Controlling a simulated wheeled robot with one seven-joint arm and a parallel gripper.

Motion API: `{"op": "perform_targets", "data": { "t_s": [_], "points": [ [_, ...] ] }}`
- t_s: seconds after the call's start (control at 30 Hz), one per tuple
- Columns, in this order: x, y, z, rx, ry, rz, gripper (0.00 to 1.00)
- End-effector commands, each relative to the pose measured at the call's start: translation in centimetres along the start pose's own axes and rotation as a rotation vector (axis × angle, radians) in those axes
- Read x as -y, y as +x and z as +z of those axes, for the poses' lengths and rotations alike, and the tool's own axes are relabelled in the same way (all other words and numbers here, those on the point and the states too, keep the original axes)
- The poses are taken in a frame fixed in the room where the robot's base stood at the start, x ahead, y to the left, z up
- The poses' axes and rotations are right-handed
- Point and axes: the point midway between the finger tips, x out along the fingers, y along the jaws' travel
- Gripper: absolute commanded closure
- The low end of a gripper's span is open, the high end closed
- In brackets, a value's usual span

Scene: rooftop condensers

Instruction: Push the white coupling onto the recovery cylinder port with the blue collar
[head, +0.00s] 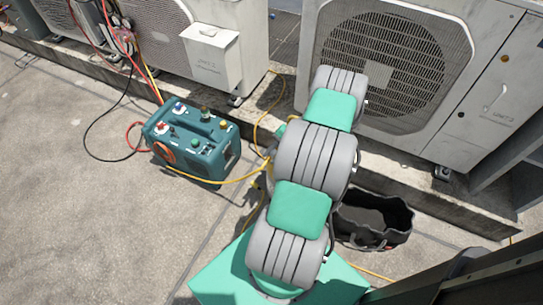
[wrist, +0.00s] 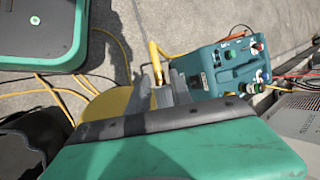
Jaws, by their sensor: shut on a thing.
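In the wrist view, my gripper (wrist: 168,88) shows just beyond the green wrist housing, its grey fingers shut. A yellow hose (wrist: 154,60) runs down to the fingers, and a small pale piece between them appears to be the white coupling (wrist: 160,97). A yellow rounded thing (wrist: 106,104) below and left of the fingers may be the recovery cylinder. It is mostly covered by my wrist, and I cannot make out a blue-collared port on it. In the head view, my arm hides the gripper and coupling.
The teal machine (head: 193,143) with coloured fittings stands left of my arm; it also shows in the wrist view (wrist: 225,66). An open black bag (head: 373,217) lies right of my arm. Condensers (head: 395,70) line the back. Yellow hoses cross the floor; open concrete lies left.

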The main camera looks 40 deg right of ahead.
Motion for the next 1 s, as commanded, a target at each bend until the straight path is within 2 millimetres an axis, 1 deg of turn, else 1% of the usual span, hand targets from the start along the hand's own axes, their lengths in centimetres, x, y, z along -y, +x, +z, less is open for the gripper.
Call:
{"op": "perform_targets", "data": {
  "t_s": [0.5,1.0],
  "points": [
    [0.00,-0.02,-0.07,0.000,0.000,0.000,1.00],
    [-0.02,-0.23,-0.65,-0.001,0.001,0.000,1.00]
  ]
}}
